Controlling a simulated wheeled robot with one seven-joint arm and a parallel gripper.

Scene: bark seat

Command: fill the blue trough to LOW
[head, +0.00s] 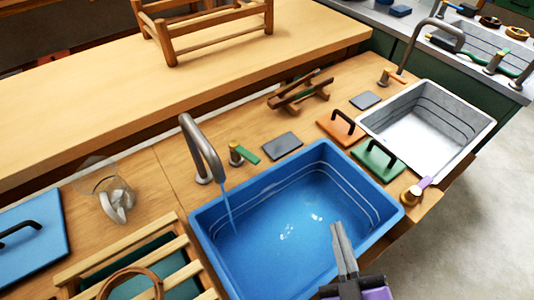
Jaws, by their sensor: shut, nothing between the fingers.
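The blue trough (205,228) is set into the wooden counter. A grey curved tap (205,150) stands behind its left corner, and a thin stream of water (230,212) falls from it into the trough. Shallow-looking water (285,235) with bright glints covers the floor. Pale lines run around the inner walls above it; I cannot read any label, nor tell the exact level. A tap handle with a green lever (245,153) stands right of the spout. My gripper (338,228) is shut and empty, over the trough's front right part.
A white trough (480,120) with its own tap stands at the right. Orange (340,128) and green (378,160) lids with black handles lie between the troughs.

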